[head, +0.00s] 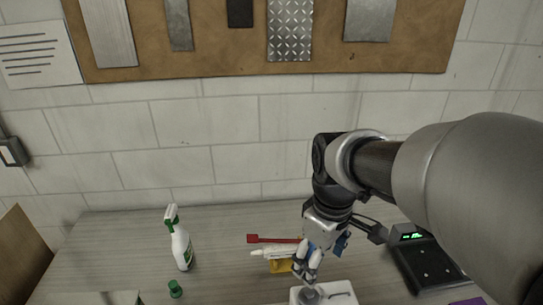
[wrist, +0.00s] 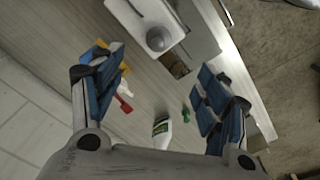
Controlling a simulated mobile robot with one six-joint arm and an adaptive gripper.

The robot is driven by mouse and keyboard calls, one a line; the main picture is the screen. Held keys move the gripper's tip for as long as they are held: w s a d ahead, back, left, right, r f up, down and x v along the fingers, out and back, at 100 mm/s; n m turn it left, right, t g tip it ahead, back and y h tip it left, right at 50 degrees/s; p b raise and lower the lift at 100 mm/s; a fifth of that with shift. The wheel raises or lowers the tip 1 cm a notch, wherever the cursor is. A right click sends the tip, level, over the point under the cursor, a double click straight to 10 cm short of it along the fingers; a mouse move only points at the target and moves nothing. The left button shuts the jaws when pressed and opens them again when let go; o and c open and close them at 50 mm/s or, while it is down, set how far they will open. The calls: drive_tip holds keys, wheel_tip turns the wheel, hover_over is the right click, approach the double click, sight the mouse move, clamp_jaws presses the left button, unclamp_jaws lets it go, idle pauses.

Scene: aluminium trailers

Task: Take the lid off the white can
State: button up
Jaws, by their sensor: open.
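The white can (head: 347,299) stands at the bottom edge of the head view, partly cut off. A grey, rounded lid (head: 310,297) sits on top of it. In the wrist view the white can (wrist: 133,21) is at the top, with its grey dome-like lid (wrist: 158,40). My gripper (head: 307,266) is open and empty, with blue-padded fingers. In the head view its fingertips are just above the lid in the picture; the exact gap cannot be told. In the wrist view the lid lies beyond the two spread fingers (wrist: 160,77).
A spray bottle (head: 181,247) and a green cap-like item (head: 175,289) stand to the left. A red-handled tool (head: 272,239) and a yellow item (head: 280,266) lie behind the gripper. A black device with green display (head: 428,262) is at right. The bench's left part is mostly clear.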

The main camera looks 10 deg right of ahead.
wheel_tip(320, 180, up, 2)
drive_tip(key=w+n+p, duration=0.1)
drive_tip(key=p, duration=0.1)
drive_tip(key=b, duration=0.1)
hover_over(310, 291)
drive_tip(key=shift+g, duration=0.4)
wheel_tip(310, 291, down, 12)
drive_tip(key=shift+d, duration=0.15)
drive_tip(key=shift+f+b, duration=0.55)
drive_tip(key=shift+f, duration=2.25)
drive_tip(key=shift+c, duration=0.3)
drive_tip(key=c, duration=1)
